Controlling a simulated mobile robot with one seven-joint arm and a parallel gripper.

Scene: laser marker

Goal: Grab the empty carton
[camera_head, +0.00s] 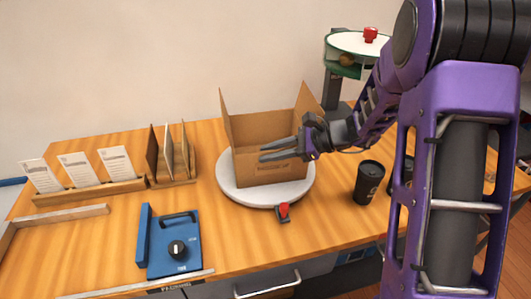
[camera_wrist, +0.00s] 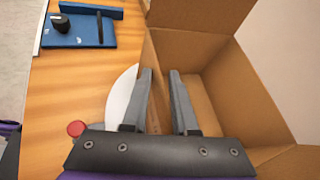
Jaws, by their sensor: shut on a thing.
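An open brown cardboard carton (camera_head: 255,170) stands upright on a round white turntable (camera_head: 230,190) with its flaps raised. In the wrist view the carton (camera_wrist: 210,75) shows its bare inside and looks empty. My gripper (camera_head: 280,149) is at the carton's near right side. In the wrist view my gripper (camera_wrist: 160,75) has one finger outside the near wall and the other inside, shut on that wall. The turntable's edge (camera_wrist: 119,97) shows beside the outer finger.
A black cup (camera_head: 368,183) stands right of the turntable, with a red-topped knob (camera_head: 283,211) at its front. A blue device with a dial (camera_head: 175,245) lies front left. Card holders (camera_head: 90,190) stand at the left. Bare wood lies between.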

